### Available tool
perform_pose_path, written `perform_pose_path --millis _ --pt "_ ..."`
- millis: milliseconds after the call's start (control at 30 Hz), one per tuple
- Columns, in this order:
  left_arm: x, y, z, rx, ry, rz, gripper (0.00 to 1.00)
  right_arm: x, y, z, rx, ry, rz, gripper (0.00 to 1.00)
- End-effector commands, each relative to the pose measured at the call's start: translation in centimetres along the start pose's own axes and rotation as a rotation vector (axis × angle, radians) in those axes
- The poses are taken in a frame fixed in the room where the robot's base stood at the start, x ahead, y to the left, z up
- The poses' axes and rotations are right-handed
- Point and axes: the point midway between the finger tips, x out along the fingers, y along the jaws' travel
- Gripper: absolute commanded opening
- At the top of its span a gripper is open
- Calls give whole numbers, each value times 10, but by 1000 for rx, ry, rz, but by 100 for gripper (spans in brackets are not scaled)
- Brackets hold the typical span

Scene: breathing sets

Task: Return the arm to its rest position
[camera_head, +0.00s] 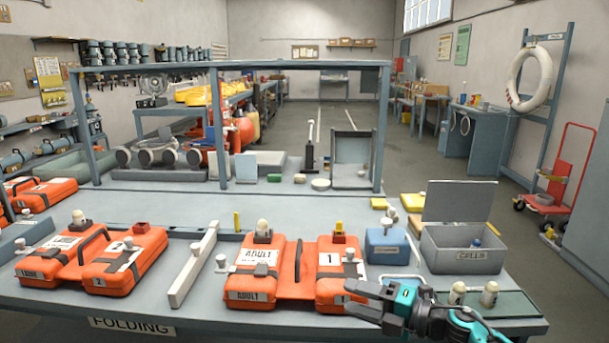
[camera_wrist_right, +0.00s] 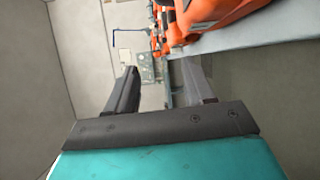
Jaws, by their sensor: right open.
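My right gripper (camera_head: 368,296) is open and empty at the front edge of the table, in front of the right orange case marked 1 and ADULT (camera_head: 296,288). Its arm comes in from the lower right. In the right wrist view, the two dark fingers (camera_wrist_right: 160,92) stand apart with nothing between them. An orange case (camera_wrist_right: 210,15) shows beyond them at the top of that view. My left gripper is not in view.
A second orange case (camera_head: 118,283) lies to the left, past a pale divider bar (camera_head: 193,262). A grey open-lidded box (camera_head: 465,258), a blue box (camera_head: 386,247) and two small cells (camera_head: 488,294) stand near my right arm.

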Motion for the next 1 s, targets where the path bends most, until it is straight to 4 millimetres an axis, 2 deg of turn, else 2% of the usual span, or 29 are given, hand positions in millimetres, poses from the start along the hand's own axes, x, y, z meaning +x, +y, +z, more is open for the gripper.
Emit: perform_pose_path --millis 33,133,267,467,600,700,833,1000 --pt "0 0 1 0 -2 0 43 2 -9 -17 98 -41 48 53" --pt "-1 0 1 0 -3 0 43 -2 -21 -37 297 -152 134 53" --pt "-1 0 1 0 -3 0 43 -19 -44 -60 573 -311 212 53" --pt "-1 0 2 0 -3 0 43 -66 -92 -97 1012 -580 265 53" --pt "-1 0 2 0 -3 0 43 -110 -131 -134 1314 -775 261 53" --pt "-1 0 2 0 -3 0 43 -139 -152 -162 1496 -896 244 53" --pt "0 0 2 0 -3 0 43 -167 -170 -192 1663 -1009 218 53" --pt "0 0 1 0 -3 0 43 -183 -177 -210 1756 -1069 202 53"
